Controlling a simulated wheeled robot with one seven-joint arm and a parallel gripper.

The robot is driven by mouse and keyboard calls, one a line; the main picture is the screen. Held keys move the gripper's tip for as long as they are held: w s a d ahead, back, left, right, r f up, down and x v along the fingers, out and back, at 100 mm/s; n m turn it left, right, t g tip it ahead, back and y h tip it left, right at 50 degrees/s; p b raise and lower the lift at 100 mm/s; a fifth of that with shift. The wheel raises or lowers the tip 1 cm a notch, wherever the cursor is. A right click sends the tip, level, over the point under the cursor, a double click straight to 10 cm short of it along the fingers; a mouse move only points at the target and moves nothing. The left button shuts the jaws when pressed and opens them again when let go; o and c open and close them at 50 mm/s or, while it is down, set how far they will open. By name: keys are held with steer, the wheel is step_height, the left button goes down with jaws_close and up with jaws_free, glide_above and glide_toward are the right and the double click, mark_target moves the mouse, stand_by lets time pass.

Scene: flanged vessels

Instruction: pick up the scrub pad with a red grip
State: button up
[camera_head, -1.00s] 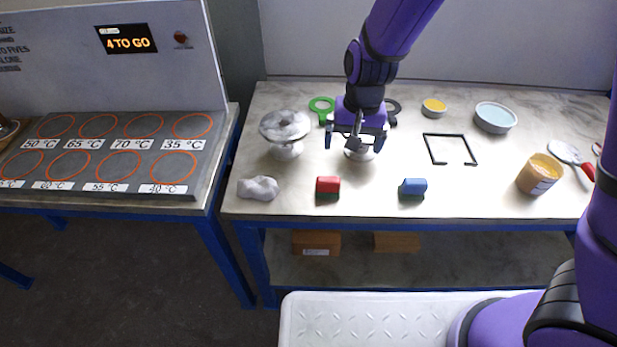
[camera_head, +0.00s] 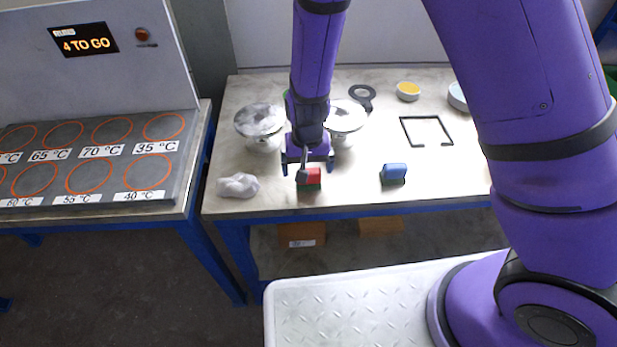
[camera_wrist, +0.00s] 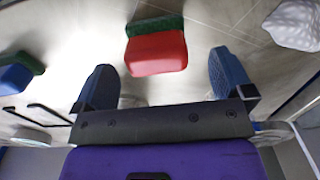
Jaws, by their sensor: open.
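The scrub pad with a red grip (camera_head: 310,176) lies near the front edge of the table, with a dark green pad under the red part. It also shows in the wrist view (camera_wrist: 157,53), ahead of and between my open fingers, touching neither. My gripper (camera_head: 308,166) is open and empty in the head view, just behind and above the red grip, partly covering it. Its two blue fingertips show in the wrist view (camera_wrist: 162,78).
A scrub pad with a blue grip (camera_head: 393,173) lies to the right. A crumpled white cloth (camera_head: 238,185) lies to the left. Two flanged vessels (camera_head: 262,122) (camera_head: 346,117) stand behind. A black square frame (camera_head: 427,131) lies at right. Bare table separates the two pads.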

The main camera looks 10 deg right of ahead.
steer(key=shift+s+d+f, duration=0.1)
steer(key=shift+f, duration=0.9)
steer(key=shift+s+d+f, duration=0.1)
steer(key=shift+f, duration=0.85)
steer(key=c, duration=1)
